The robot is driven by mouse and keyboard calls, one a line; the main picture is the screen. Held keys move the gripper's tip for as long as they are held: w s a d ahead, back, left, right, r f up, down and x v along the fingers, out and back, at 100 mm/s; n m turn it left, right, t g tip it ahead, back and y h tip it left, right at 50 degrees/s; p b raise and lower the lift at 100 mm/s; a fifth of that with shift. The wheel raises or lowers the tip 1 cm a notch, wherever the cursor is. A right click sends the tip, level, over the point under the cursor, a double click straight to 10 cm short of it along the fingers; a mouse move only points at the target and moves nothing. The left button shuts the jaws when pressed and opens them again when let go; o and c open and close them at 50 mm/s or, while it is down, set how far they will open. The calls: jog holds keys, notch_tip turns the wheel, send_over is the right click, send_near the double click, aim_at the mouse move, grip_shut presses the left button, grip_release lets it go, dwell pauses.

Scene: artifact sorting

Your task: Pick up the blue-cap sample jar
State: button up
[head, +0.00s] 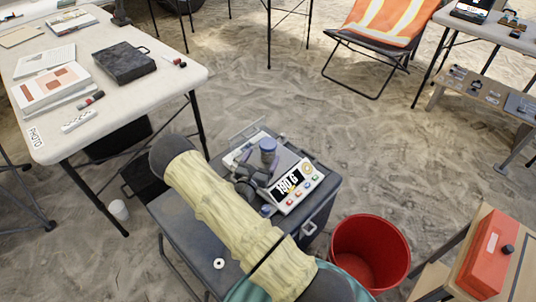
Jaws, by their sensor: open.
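The blue-cap sample jar (268,152) stands upright on the pan of a white digital scale (307,179), its cap and upper body showing. The scale sits on a dark grey case (322,200). My gripper (257,178) shows as dark parts just in front of and to the left of the jar. It is open, with nothing seen between its fingers. My pale yellow sleeved arm crosses in front and hides part of the gripper and the case top. Whether the fingers touch the jar is not clear.
A red bucket (370,252) stands right of the case, near a red box (487,255) on a wooden stand. A table (150,85) at left bears papers and a black case (124,62). Open sand lies behind the scale.

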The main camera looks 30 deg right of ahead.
aim_at(265, 149)
jog(key=shift+x, duration=0.8)
jog(key=shift+w, duration=0.1)
jog(key=x, duration=0.2)
jog(key=b+x, duration=0.1)
jog(key=x, duration=0.2)
jog(key=shift+r, duration=0.2)
jog(key=c, duration=1.3)
notch_tip(265, 149, up, 10)
jog(key=shift+p, duration=1.2)
